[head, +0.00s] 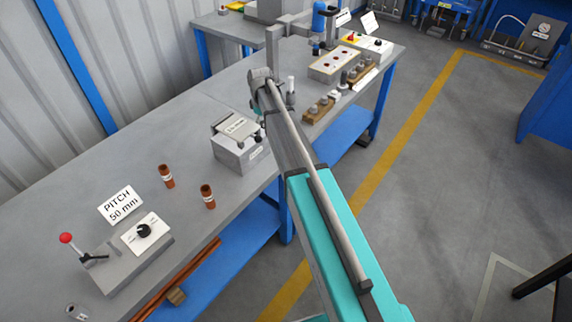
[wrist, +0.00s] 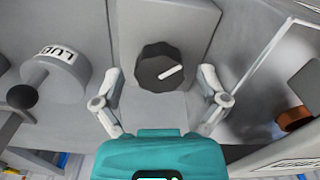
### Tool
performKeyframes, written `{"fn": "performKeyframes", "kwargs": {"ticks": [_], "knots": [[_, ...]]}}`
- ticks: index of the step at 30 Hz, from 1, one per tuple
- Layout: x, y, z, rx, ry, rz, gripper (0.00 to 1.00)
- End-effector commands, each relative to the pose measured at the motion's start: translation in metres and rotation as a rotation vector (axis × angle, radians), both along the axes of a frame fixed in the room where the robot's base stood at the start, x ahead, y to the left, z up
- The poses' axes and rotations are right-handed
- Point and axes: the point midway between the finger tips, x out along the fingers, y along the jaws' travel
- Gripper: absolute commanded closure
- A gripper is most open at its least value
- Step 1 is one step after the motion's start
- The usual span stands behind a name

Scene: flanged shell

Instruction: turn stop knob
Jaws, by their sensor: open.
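In the wrist view a black lobed knob (wrist: 157,62) with a white pointer line sits on a grey plate. The line slants up to the right. My gripper (wrist: 160,77) is open, with one finger on each side of the knob; no contact is clear. In the head view my gripper is mostly hidden by my arm, near a grey box with a tilted panel (head: 240,145). A black knob on a white plate (head: 144,231) also shows at the front left. I cannot tell whether it is the knob in the wrist view.
In the wrist view a labelled grey cylinder (wrist: 62,75) stands left of the fingers and a brown piece (wrist: 294,119) lies right. In the head view a red-ball lever (head: 66,239), two brown tubes (head: 208,197) and a PITCH sign (head: 120,204) stand on the bench.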

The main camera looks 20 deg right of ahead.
Motion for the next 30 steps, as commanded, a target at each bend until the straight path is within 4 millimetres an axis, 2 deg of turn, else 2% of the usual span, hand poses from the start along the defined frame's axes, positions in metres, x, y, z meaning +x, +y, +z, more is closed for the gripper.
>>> {"fn": "performKeyframes", "kwargs": {"ticks": [11,15,30], "knots": [[0.0,0.0,0.0,0.0,0.0,0.245,0.08],[0.0,0.0,0.016,0.0,0.0,0.248,0.08],[0.0,0.0,0.057,0.0,0.0,0.245,0.08]]}}
